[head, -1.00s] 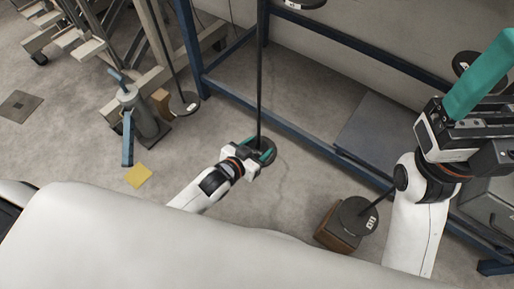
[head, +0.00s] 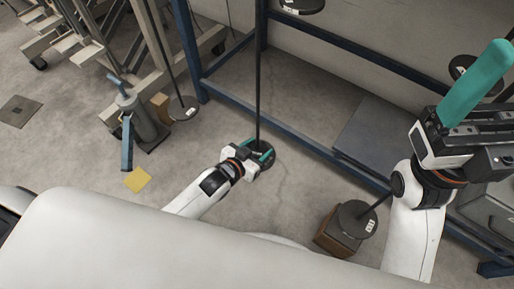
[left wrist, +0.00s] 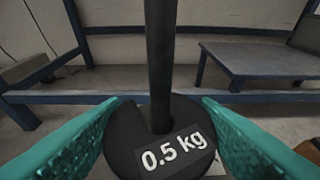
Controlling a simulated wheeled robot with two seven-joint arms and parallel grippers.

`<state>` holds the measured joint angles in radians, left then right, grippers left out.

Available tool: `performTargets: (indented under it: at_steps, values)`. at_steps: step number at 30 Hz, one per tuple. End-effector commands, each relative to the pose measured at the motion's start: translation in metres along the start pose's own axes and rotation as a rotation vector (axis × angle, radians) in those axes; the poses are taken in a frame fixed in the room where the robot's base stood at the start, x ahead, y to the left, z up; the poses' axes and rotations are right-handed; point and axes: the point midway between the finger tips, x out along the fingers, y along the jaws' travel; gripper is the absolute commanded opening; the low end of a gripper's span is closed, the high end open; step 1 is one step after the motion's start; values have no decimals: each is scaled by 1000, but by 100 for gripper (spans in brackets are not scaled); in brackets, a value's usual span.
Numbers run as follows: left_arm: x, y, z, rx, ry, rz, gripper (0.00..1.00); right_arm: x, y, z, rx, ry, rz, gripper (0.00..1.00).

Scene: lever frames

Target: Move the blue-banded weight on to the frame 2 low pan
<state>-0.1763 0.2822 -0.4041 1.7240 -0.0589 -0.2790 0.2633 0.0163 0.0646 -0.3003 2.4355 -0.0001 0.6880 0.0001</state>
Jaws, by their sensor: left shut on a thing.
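My left gripper (head: 262,153) is shut on a black slotted weight (left wrist: 122,135) marked 0.5 kg. In the left wrist view its teal fingers flank the disc, and a dark upright rod (left wrist: 160,60) stands in the slot. No blue band shows on this weight. In the head view the long rod (head: 259,80) rises from the held weight beside the blue frame. My right gripper (head: 475,85) is raised at the right; its teal finger shows, but its opening cannot be told. Which pan is the frame 2 low pan cannot be told.
A dark disc (head: 357,220) sits at a brown block (head: 335,240), front right. Another disc (head: 184,108) hangs at the left by a grey cylinder (head: 145,122). Blue frame bars (head: 305,142) cross behind my left gripper. A yellow square (head: 137,180) lies on open floor.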

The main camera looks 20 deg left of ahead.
Motion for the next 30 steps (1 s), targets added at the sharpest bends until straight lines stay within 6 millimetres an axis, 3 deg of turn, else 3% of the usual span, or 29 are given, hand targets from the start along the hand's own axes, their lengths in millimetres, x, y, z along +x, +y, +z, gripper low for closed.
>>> performTargets:
  at_steps: [22, 23, 27, 30]
  values:
    - [3, 0, -5, 0, -5, 0, 25, 4, 0, 1, -2, -14, 7, 82]
    - [3, 0, -5, 0, -5, 0, 56, 4, 0, 1, -2, -14, 7, 82]
    - [3, 0, -6, 0, -3, 0, 79, 3, 0, 1, -2, -14, 6, 82]
    - [3, 0, -6, 0, -2, 0, 80, 3, 0, 0, -2, -12, 6, 82]
